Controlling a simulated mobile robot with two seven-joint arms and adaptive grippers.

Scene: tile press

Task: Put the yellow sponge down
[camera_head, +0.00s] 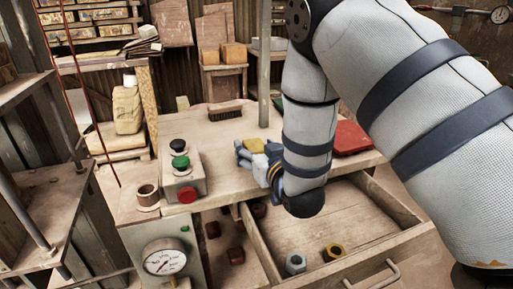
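The yellow sponge (255,146) is over the worktop, near its middle. My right gripper (254,151) reaches in from the right and points away from me. Its fingers are on both sides of the sponge and appear shut on it. The wrist and hand hide part of the sponge's near side, and I cannot tell whether its underside touches the worktop. My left gripper is not in view.
A control box (184,178) with green, black and red buttons stands left of the gripper. A brush (225,114) lies behind, and a red item (350,137) lies right. The open drawer (340,222) below holds two nuts. Worktop behind the control box is clear.

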